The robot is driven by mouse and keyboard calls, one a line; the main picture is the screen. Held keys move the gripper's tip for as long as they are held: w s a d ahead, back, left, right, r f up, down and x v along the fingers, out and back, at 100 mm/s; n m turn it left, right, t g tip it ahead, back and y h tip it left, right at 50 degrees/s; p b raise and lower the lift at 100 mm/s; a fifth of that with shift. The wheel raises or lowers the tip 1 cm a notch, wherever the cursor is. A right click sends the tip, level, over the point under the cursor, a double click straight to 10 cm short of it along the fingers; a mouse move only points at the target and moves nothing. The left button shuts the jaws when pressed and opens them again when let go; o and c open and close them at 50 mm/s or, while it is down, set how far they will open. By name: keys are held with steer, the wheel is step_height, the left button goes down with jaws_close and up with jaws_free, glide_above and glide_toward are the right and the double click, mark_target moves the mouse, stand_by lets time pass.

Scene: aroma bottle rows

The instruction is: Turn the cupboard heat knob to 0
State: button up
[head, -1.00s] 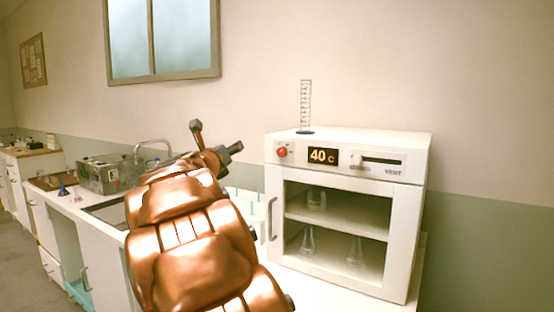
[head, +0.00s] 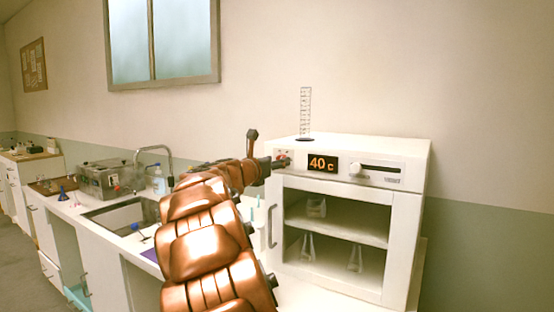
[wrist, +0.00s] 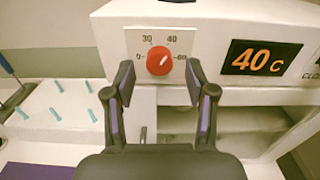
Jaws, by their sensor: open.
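The red heat knob (wrist: 159,62) is on the front panel of the white cupboard (head: 345,190). In the wrist view its white pointer mark points up and to the right, near the 40 on a dial with marks from 0 to 60. The display (head: 323,163) reads 40 C and also shows in the wrist view (wrist: 262,58). My gripper (wrist: 158,82) is open and empty, with one finger on each side of and a little below the knob as seen from the wrist. In the head view my gripper (head: 281,162) hides most of the knob.
A measuring cylinder (head: 305,112) stands on top of the cupboard. A vent slider (head: 380,166) is right of the display. Glassware (head: 354,254) stands inside behind the front. Several teal pegs (wrist: 57,114) stand on a white surface at left. A sink (head: 122,215) is further left.

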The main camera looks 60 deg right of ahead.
steer(key=shift+d, duration=0.75)
steer(key=shift+c, duration=0.5)
steer(key=shift+a, duration=0.1)
jaws_close()
